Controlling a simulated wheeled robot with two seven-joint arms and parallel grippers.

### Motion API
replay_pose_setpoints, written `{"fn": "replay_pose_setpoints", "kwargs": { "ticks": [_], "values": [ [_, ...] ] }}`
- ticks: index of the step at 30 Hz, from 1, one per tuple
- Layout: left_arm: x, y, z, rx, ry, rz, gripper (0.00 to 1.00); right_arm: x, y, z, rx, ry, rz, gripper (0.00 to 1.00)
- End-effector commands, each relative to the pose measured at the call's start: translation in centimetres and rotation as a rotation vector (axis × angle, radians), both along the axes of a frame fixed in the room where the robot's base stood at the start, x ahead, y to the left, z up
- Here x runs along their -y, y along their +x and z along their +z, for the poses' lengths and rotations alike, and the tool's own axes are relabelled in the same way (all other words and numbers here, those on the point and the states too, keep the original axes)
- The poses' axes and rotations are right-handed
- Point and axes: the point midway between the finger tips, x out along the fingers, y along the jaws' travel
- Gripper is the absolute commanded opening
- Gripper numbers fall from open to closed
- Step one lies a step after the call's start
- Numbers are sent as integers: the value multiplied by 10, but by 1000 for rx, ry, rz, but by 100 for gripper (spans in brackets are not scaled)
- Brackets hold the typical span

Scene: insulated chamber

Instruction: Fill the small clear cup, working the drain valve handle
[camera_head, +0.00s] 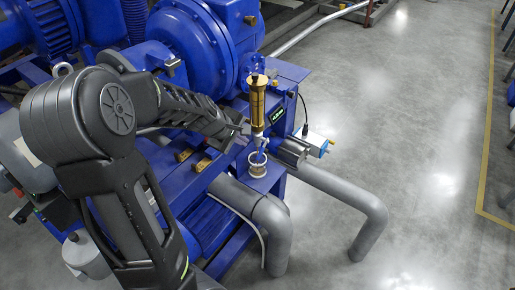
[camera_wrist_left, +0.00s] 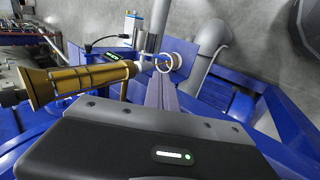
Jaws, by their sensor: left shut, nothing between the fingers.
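The small clear cup (camera_head: 258,168) stands upright on a blue ledge below the drain valve. Its pale rim shows in the left wrist view (camera_wrist_left: 178,61), but I cannot tell its fill level. The drain valve handle (camera_head: 261,142) appears as a small blue lever below the upright brass cylinder (camera_head: 257,108). The brass cylinder lies sideways across the left wrist view (camera_wrist_left: 85,77). My left gripper (camera_head: 242,130) is shut and empty, just left of the valve and above the cup. Its arm hides part of the machine. My right gripper is not in view.
Large blue pump housings (camera_head: 195,45) fill the back left. A grey motor (camera_head: 292,151) sits right of the cup, and thick grey pipes (camera_head: 345,195) run below it. The open concrete floor (camera_head: 420,120) lies to the right.

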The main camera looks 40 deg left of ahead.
Motion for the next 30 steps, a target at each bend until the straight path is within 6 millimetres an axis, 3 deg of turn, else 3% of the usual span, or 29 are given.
{"fn": "replay_pose_setpoints", "kwargs": {
  "ticks": [8, 21, 30],
  "values": [
    [0, 11, -19, -2, 2, -1, 0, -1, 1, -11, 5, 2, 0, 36],
    [-2, 58, -88, -3, 3, 0, 0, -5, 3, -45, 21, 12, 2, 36],
    [-2, 80, -112, -1, 2, -1, 0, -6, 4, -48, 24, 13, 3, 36]
  ]
}}
